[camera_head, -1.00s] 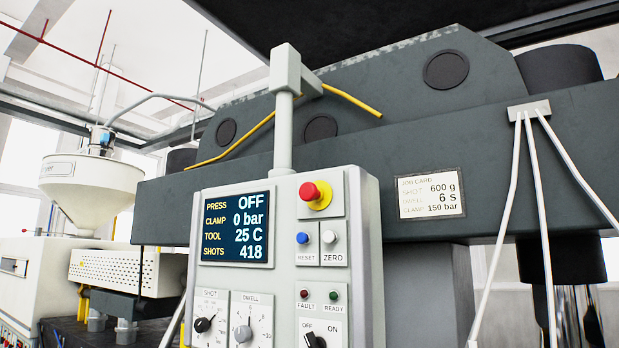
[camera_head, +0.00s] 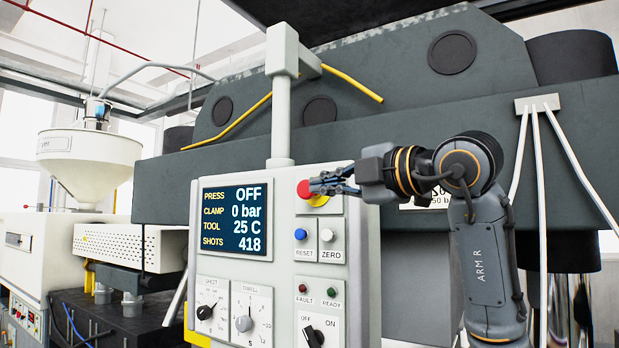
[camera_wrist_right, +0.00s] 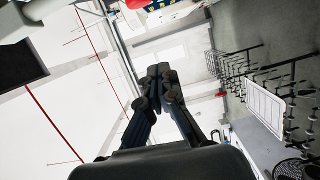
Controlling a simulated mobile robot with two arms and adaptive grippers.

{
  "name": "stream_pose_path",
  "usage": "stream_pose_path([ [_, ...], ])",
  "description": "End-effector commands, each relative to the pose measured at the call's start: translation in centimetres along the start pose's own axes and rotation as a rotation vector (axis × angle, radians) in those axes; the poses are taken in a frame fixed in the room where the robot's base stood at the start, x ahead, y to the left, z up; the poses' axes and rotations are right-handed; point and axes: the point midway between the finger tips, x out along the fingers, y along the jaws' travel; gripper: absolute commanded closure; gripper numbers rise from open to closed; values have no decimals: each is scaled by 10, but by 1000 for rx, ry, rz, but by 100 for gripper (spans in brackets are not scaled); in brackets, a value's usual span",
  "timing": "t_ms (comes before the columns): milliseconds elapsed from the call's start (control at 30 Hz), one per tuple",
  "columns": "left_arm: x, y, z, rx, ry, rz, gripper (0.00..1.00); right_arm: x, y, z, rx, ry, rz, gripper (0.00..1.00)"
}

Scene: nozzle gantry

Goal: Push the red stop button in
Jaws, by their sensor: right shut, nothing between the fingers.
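The red stop button (camera_head: 304,190) with its yellow collar (camera_head: 318,201) is at the top right of the control panel in the head view. My right gripper (camera_head: 314,186) reaches in from the right in front of the button, its shut fingertips overlapping the button's right side. I cannot tell whether they touch it. In the right wrist view, the same gripper (camera_wrist_right: 160,72) is shut and empty, and a red and yellow patch shows at the top edge. My left gripper is not in view.
The panel (camera_head: 355,270) has a screen (camera_head: 235,220) reading PRESS OFF, a blue reset button (camera_head: 301,234), a white zero button (camera_head: 326,236) and dials below. A grey post (camera_head: 281,120) rises above it. White cables (camera_head: 541,180) hang at the right.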

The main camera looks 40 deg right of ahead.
Motion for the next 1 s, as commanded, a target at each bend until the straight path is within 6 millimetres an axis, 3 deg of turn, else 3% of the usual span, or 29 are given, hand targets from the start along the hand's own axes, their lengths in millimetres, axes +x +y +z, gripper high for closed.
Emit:
stream_pose_path([
  [133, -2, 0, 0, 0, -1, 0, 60, -17, 11, 9, 19, -57, 21, 100],
  [533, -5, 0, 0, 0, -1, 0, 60, -11, 12, 9, 20, -55, 19, 100],
  [667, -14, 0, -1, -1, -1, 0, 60, 7, 14, 10, 21, -53, 16, 100],
  [1000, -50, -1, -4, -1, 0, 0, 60, 79, 17, 14, 20, -53, 15, 100],
])
